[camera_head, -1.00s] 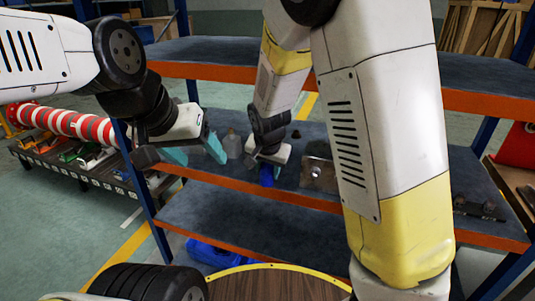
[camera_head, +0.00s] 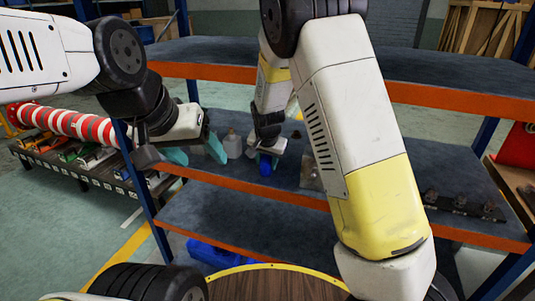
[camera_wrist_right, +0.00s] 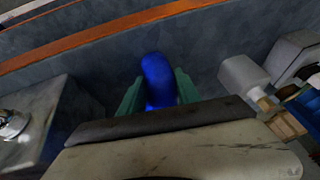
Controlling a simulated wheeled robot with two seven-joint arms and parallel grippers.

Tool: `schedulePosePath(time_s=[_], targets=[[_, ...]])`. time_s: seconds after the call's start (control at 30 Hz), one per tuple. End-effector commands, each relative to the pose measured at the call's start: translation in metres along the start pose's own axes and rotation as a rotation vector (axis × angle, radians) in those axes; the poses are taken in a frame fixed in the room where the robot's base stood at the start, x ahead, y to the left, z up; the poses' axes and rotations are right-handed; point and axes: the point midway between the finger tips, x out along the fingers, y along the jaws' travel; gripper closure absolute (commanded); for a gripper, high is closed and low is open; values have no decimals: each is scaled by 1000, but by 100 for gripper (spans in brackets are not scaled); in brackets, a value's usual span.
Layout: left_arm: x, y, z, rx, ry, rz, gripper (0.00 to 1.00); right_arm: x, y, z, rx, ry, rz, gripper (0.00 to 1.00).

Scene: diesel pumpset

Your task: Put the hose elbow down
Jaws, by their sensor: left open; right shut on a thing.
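The hose elbow (camera_head: 265,168) is blue and shows just below my right gripper (camera_head: 265,160), over the middle shelf (camera_head: 215,176) near its orange front edge. In the right wrist view the blue hose elbow (camera_wrist_right: 158,82) stands between the two green fingers of my right gripper (camera_wrist_right: 160,95), which is shut on it. I cannot tell whether the elbow touches the shelf. My left gripper (camera_head: 197,153) is open and empty, at the left end of the middle shelf.
A whitish bottle (camera_head: 233,144) stands on the middle shelf between my grippers. A metal block (camera_head: 309,174) is to the right of the elbow, partly hidden by my right arm. A dark rack with small parts (camera_head: 462,205) lies farther right. Blue shelf posts (camera_head: 148,190) bound the left side.

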Motion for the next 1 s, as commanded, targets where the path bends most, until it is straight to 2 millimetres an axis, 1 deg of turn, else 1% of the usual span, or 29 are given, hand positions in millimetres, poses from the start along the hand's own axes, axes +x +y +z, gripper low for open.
schedulePosePath(time_s=[0.2,0.23,0.3,0.33,0.63,0.73,0.87,1.0], targets=[[0,0,0,0,0,0,35,3,0,1,0,0,1,100],[0,0,0,0,0,0,35,2,0,1,0,0,0,55],[0,0,0,0,0,0,35,2,0,1,0,0,0,41],[0,0,0,0,0,0,35,2,0,1,0,0,0,38],[0,0,0,0,0,0,35,1,0,0,0,0,0,38],[0,0,0,0,0,0,35,-6,-1,0,-1,1,-2,38],[0,0,0,0,0,0,35,-26,-2,-1,-2,3,-4,38],[0,0,0,0,0,0,35,-58,-2,0,-2,3,-5,38]])
